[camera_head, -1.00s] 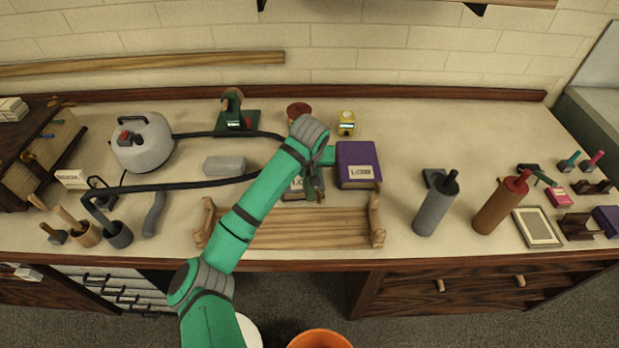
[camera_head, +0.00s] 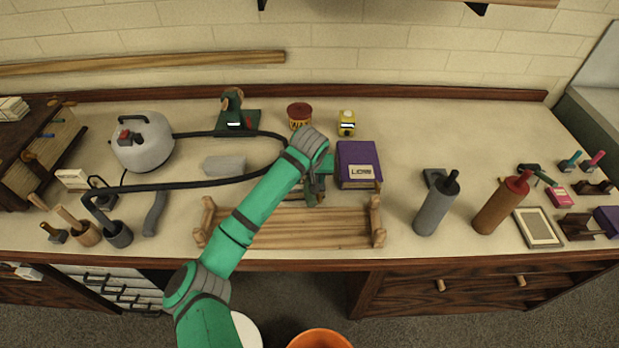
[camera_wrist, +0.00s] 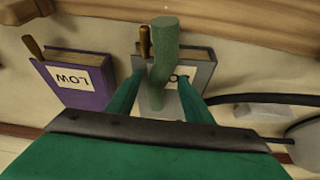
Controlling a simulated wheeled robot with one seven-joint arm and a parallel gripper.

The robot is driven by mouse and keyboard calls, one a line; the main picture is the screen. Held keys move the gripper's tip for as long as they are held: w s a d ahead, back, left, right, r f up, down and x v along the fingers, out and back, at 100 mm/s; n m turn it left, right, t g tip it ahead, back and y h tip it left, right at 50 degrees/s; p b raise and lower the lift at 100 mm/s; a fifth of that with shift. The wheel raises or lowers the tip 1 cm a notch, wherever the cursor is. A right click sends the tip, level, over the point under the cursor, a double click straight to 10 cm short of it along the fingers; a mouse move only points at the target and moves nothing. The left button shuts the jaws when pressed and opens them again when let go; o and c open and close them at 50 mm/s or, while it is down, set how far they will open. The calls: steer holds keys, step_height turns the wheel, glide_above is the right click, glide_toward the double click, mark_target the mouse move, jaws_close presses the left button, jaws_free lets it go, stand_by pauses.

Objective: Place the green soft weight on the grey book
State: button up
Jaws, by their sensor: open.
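The green soft weight (camera_wrist: 165,50) is a bent green roll. In the wrist view it lies across the grey book (camera_wrist: 203,76), with one end reaching past the book's page edge. Whether it bears fully on the cover is hard to tell. My gripper (camera_wrist: 162,79) is open, with one finger on each side of the weight. In the head view my gripper (camera_head: 318,175) is low over the worktop, left of the purple book (camera_head: 357,158). The weight (camera_head: 311,194) shows partly below it there, and my arm hides most of the grey book.
A wooden rack (camera_head: 285,228) stands just in front. A brown-red jar (camera_head: 299,115) and a yellow box (camera_head: 346,123) stand behind. A black hose (camera_head: 185,184) and a pale block (camera_head: 225,165) lie to the left. The worktop between the purple book and the grey bottle (camera_head: 436,208) is clear.

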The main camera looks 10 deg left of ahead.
steer(key=shift+r, duration=0.1)
steer(key=shift+d+r, duration=0.15)
steer(key=shift+r, duration=0.05)
steer(key=v, duration=1.1)
steer(key=shift+s+r, duration=0.25)
steer(key=shift+r, duration=0.1)
